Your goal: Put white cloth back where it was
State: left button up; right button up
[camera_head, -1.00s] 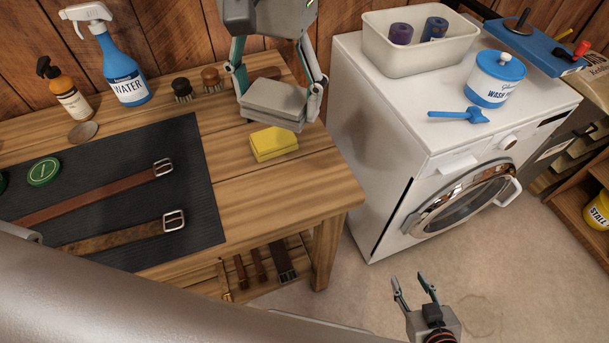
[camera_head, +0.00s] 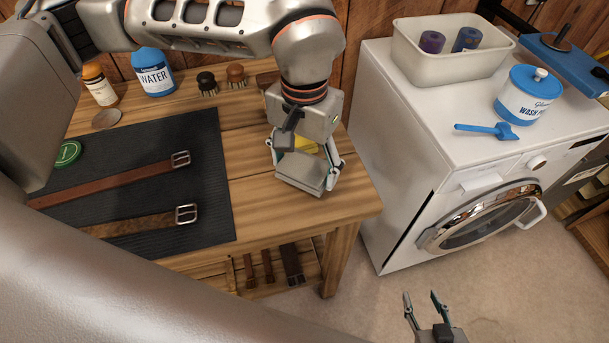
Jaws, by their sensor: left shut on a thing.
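The white cloth (camera_head: 302,174) looks like a folded, pale grey flat pad. My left gripper (camera_head: 306,168) is shut on it, with a finger at each side, over the right end of the wooden workbench (camera_head: 272,215). I cannot tell whether the cloth touches the bench top. A yellow sponge (camera_head: 306,145) lies behind the cloth, mostly hidden by the gripper. My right gripper (camera_head: 424,303) is open and empty, low over the floor in front of the washing machine.
A black mat (camera_head: 215,225) with two leather straps covers the bench's left part. The washing machine (camera_head: 395,185) to the right carries a white bin (camera_head: 440,70), tub (camera_head: 530,98) and blue scoop (camera_head: 487,129).

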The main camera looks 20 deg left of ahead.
aim_at(305, 178)
pick_arm(q)
jog(key=shift+f, duration=1.95)
jog(key=shift+f, duration=0.2)
jog(key=o, duration=1.1)
jog(key=shift+c, duration=0.2)
notch_tip(305, 178, up, 12)
jog(key=shift+r, duration=0.25)
